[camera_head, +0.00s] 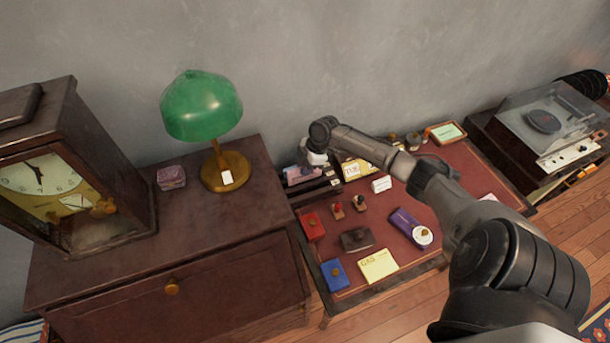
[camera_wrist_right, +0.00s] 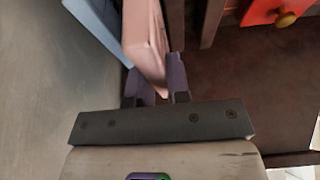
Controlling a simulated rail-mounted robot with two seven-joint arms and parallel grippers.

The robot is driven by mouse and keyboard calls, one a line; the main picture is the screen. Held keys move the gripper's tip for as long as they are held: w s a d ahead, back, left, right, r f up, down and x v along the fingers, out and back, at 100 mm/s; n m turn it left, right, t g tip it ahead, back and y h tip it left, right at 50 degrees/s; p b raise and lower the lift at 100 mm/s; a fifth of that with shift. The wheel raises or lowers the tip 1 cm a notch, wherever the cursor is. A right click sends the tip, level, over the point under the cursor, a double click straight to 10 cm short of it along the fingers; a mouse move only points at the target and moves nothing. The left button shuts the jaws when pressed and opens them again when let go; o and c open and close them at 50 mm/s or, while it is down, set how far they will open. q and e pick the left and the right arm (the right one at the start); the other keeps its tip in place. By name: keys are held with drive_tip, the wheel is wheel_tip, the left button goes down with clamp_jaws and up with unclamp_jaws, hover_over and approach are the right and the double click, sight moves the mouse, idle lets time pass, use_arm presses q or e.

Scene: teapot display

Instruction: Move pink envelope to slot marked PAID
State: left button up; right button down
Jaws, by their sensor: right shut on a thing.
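The pink envelope (camera_wrist_right: 146,45) is between the fingers of my right gripper (camera_wrist_right: 158,82) in the right wrist view. It stands on edge beside a light blue envelope (camera_wrist_right: 97,22) and the dark wooden slot rack (camera_wrist_right: 212,22). In the head view the envelope's pink edge (camera_head: 303,174) shows at the rack (camera_head: 318,187), below my right gripper (camera_head: 316,160), at the back left of the desk. I cannot tell whether the envelope is still inside a slot. No PAID marking is readable. My left gripper is in neither view.
A red box (camera_head: 313,227), stamps (camera_head: 338,211), a blue box (camera_head: 333,274) and a yellow GAS note (camera_head: 379,265) lie on the desk. A dark cabinet with a green lamp (camera_head: 201,106) stands left. A record player (camera_head: 545,122) stands right. The wall is close behind.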

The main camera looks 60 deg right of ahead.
sight(301, 181)
drive_tip(key=shift+f+b, duration=0.35)
drive_tip(key=shift+f, duration=1.6)
drive_tip(key=shift+f, duration=0.1)
drive_tip(key=shift+f, duration=0.15)
drive_tip(key=c, duration=1.4)
unclamp_jaws()
